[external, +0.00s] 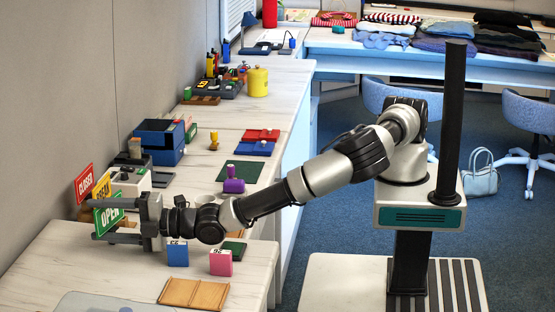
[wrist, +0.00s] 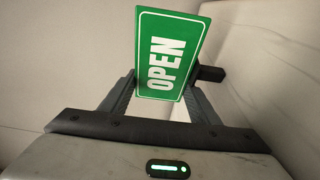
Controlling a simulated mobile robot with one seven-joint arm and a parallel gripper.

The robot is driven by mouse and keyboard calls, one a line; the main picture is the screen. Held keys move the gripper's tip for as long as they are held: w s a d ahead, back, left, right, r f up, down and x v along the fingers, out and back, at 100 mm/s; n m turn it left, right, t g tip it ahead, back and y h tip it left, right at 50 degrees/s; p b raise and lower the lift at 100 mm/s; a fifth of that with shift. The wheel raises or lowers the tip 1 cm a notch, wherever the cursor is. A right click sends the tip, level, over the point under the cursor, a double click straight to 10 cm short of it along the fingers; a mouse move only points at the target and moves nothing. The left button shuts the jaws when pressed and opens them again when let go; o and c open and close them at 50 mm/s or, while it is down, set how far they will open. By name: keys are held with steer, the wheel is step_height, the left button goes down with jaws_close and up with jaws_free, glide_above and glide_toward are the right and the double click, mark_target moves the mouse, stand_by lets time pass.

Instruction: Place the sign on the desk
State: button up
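A green sign (external: 108,213) reading OPEN stands at the left, by the wall, with my gripper (external: 101,221) reaching to it. A yellow sign (external: 102,187) and a red sign (external: 84,183) reading CLOSED stand just behind it. In the wrist view the green sign (wrist: 168,52) is turned sideways and lies ahead of and between my fingers (wrist: 160,90). The desk (external: 45,245) is the pale marbled top below my gripper.
A blue block (external: 177,255) and a pink block (external: 221,263) stand below my forearm. A wooden tray (external: 193,293) lies at the desk's front. A blue box (external: 160,141) and a purple stamp (external: 233,181) are farther back. The desk at the left front is clear.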

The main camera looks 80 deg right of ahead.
steer(key=c, duration=0.5)
steer(key=shift+o, duration=0.2)
steer(key=shift+r, duration=0.1)
